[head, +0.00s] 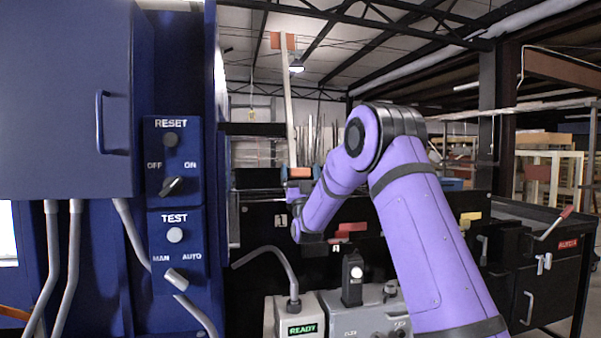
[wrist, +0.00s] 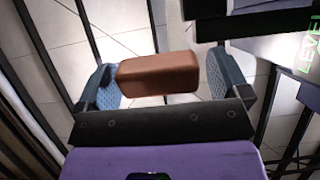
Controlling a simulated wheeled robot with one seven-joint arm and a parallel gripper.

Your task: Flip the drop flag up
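A brown-orange block, which looks like the flag's end (wrist: 158,75), lies between my gripper's two blue-grey fingers in the wrist view. A narrow gap shows between it and the right finger; its left end meets or overlaps the left finger, and I cannot tell if they touch. My gripper (wrist: 165,85) is open around the block and points up toward the ceiling. In the head view my gripper (head: 300,181) is small, left of my purple forearm, with the orange block (head: 300,172) at its tip. What the block is attached to is hidden.
A blue cabinet with a RESET/TEST switch panel (head: 174,205) stands on the left. A grey box with a READY display (head: 301,330) is low in front. A pale upright pole (head: 289,105) rises behind my gripper. A red-handled lever (head: 552,223) is at the right.

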